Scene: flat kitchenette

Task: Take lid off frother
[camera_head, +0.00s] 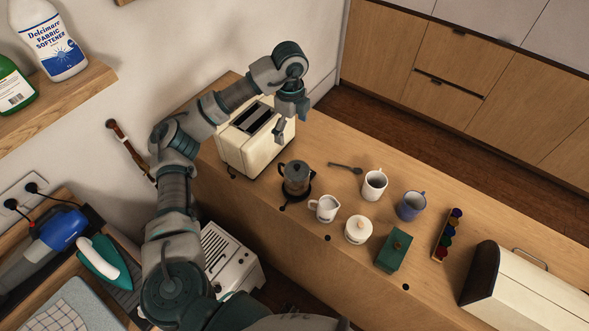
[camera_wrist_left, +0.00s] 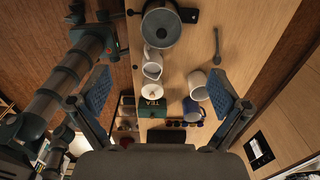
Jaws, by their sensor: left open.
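The frother (camera_head: 296,178) is a dark grey pot with a black handle, upright on a round black base on the counter. From above in the left wrist view, the frother (camera_wrist_left: 161,27) shows a round grey top; I cannot clearly make out the lid's edge. My left gripper (camera_head: 284,125) is above the counter by the toaster, apart from the frother. In the left wrist view its two fingers stand wide apart with nothing held, and the frother is near the top edge, beyond the fingertips. My right gripper does not show clearly in either view.
The toaster (camera_head: 246,150) stands left of the frother. A white jug (camera_head: 325,208), a lidded white pot (camera_head: 358,229), a white mug (camera_head: 374,186), a blue mug (camera_head: 411,205) and a green box (camera_head: 394,250) stand to its right. A dark spoon (camera_head: 346,168) lies behind.

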